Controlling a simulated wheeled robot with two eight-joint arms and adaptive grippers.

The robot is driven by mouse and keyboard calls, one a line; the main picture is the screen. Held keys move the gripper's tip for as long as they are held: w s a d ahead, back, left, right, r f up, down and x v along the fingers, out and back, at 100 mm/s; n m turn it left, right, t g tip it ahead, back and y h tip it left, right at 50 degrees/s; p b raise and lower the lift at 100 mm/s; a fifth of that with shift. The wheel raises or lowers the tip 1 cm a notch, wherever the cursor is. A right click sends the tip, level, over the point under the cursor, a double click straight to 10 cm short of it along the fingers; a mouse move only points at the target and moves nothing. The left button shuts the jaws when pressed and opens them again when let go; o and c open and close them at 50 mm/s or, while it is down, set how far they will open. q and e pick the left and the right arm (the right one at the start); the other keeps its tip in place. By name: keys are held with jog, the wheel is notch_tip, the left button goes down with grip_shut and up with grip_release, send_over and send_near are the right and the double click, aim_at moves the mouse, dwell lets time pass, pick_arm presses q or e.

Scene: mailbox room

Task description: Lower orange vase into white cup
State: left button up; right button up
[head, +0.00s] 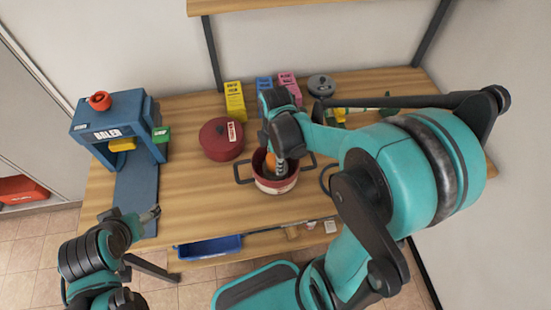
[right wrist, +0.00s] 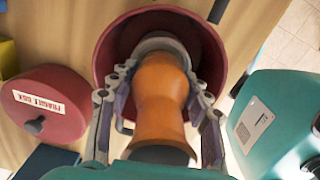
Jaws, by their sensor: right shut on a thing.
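My right gripper (head: 280,165) points down into a red two-handled pot (head: 276,185). In the right wrist view its fingers (right wrist: 160,105) are shut on the sides of the orange vase (right wrist: 160,88). The vase's far end is at a pale grey-white round rim (right wrist: 165,43) inside the pot, which looks like the white cup. I cannot tell how deep the vase sits in it. In the head view only a bit of orange shows beside the fingers. My left gripper (head: 150,214) is over the table's front left, apart from the pot; its opening is unclear.
A red lidded pot (head: 221,139) stands left of the open pot. Yellow (head: 235,101), blue and pink cartons and a grey pot (head: 321,85) stand behind. A blue machine (head: 118,128) is at the left. A blue tray (head: 208,247) is at the front edge. Bare wood lies front left.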

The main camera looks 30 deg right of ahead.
jog(key=shift+f+b, duration=0.6)
jog(key=shift+f, duration=0.1)
dwell(0.4)
jog(key=o, duration=1.4)
jog(key=shift+r, duration=0.15)
notch_tip(320, 180, up, 12)
jog(key=shift+f, duration=0.1)
